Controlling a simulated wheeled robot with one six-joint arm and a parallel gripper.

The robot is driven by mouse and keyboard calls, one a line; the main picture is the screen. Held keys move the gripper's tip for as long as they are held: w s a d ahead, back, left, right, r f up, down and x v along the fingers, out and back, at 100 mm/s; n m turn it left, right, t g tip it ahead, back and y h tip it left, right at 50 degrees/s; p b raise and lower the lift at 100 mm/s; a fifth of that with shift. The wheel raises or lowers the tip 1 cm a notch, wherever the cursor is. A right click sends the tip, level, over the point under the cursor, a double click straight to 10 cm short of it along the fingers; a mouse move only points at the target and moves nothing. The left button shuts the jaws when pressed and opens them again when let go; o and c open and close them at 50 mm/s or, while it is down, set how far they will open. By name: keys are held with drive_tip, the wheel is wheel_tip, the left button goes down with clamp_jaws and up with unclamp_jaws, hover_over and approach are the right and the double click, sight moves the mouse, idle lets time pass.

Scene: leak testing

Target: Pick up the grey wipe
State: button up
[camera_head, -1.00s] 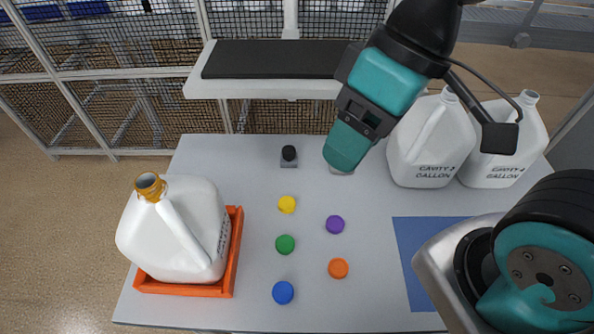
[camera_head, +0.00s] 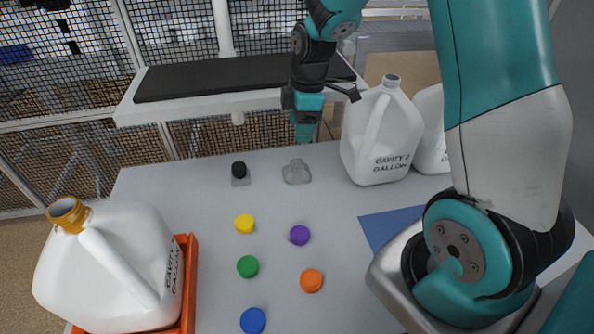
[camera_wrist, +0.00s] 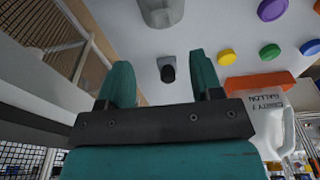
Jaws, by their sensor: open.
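The grey wipe (camera_head: 296,171) is a small crumpled grey piece lying on the light table near its far edge. It also shows at the top edge of the wrist view (camera_wrist: 162,12), partly cut off. My gripper (camera_head: 305,134) hangs above the table just beyond the wipe, apart from it. In the wrist view my gripper (camera_wrist: 160,65) has its two teal fingers spread with nothing held between them.
A black knob on a grey base (camera_head: 239,172) stands left of the wipe. White jugs (camera_head: 383,135) stand to the right. Yellow (camera_head: 244,224), purple (camera_head: 299,235) and other caps lie nearer. A raised shelf (camera_head: 140,112) runs behind. An orange tray (camera_head: 188,262) holds another jug.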

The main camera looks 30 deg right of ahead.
hover_over(297, 162)
wheel_tip(297, 162, down, 6)
drive_tip(key=shift+w+d+r+p, duration=0.1)
drive_tip(key=shift+d+r+p, duration=0.05)
drive_tip(key=shift+p, duration=0.15)
drive_tip(key=shift+a+f+p, duration=0.2)
drive_tip(key=shift+f+p, duration=0.5)
drive_tip(key=shift+f, duration=2.1)
drive_tip(key=shift+c, duration=0.2)
drive_tip(key=c, duration=0.9)
